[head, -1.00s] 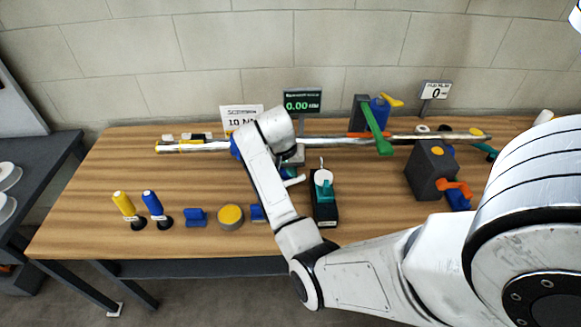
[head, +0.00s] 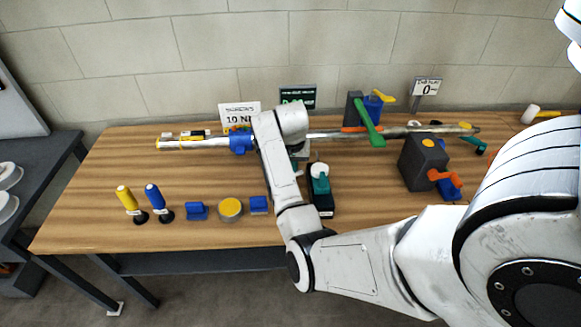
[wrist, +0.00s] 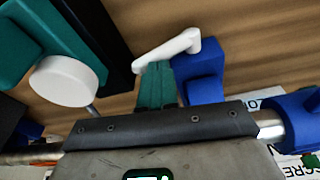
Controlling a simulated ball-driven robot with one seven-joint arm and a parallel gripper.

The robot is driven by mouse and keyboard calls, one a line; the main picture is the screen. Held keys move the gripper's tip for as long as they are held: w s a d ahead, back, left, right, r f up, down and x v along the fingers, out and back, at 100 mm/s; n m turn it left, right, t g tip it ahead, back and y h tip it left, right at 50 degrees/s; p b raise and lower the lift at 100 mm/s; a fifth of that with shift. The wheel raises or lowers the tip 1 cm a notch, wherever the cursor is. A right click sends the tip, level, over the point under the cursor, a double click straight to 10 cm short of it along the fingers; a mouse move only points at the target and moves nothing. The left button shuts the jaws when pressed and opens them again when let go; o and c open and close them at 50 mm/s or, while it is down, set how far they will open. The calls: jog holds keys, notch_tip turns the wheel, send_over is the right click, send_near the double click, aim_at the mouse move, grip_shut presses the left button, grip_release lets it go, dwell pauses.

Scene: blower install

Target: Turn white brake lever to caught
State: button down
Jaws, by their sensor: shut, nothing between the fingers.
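The white brake lever (wrist: 165,52) shows in the wrist view, mounted on a blue block (wrist: 205,75), its arm reaching left and slightly down from its pivot. My gripper (wrist: 158,68) has shut teal fingers pointing up in the picture, just below the lever's free end. The fingertips look very close to the lever; I cannot tell whether they touch it.
A teal device with a white round cap (wrist: 65,80) stands close left of the fingers. A long metal pipe (head: 330,135) with a blue collar (head: 240,142) runs behind. A dark block with an orange handle (head: 425,162) stands right. The front left table holds several small parts.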

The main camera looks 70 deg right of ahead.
jog(key=shift+s+d+f+t+p, duration=0.15)
jog(key=shift+s+t+p, duration=0.2)
jog(key=shift+t, duration=0.15)
jog(key=shift+s+d+f+p, duration=0.2)
jog(key=shift+s+f+p, duration=0.35)
jog(key=shift+f, duration=0.35)
jog(key=shift+d+r+p, duration=0.1)
jog(key=shift+r+p, duration=0.35)
jog(key=r+p, duration=0.3)
jog(key=shift+w+d+r, duration=0.2)
jog(key=shift+d, duration=0.05)
jog(key=s+r+b, duration=0.1)
jog(key=s+r, duration=0.2)
jog(key=r, duration=0.6)
jog(key=shift+a, duration=0.45)
jog(key=shift+s, duration=0.1)
